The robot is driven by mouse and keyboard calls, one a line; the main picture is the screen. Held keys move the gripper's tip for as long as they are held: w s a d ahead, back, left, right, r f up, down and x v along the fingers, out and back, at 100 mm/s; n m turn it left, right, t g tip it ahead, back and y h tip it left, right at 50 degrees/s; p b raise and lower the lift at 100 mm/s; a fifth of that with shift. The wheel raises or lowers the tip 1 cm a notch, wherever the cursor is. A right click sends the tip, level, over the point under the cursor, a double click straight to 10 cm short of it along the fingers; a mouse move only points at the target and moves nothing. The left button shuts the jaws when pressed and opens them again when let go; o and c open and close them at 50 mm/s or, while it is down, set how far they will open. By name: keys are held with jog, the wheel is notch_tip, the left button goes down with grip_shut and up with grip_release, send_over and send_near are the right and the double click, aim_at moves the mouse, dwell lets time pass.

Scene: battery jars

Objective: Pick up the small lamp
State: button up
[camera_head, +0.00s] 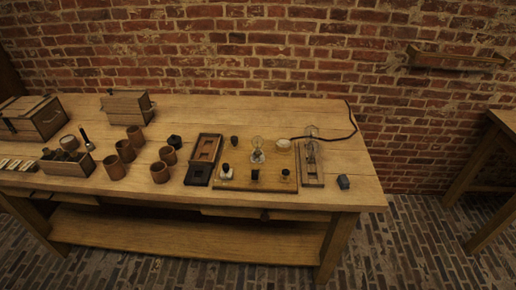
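A small glass lamp (257,146) with a clear bulb stands upright near the middle of a flat wooden board (240,182) on the table. A second clear glass piece, lamp-like (311,137), stands on a narrow wooden base (312,181) just to the right. It is too small to tell its exact shape. My gripper is not in view, and nothing is seen holding either glass piece.
Small dark and white pieces sit around the lamp on the board. A dark cable (350,120) runs across the table's back right. Several brown jars (115,168), an open tray (203,148) and wooden boxes (33,118) stand left. The table's right end (358,165) is mostly clear.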

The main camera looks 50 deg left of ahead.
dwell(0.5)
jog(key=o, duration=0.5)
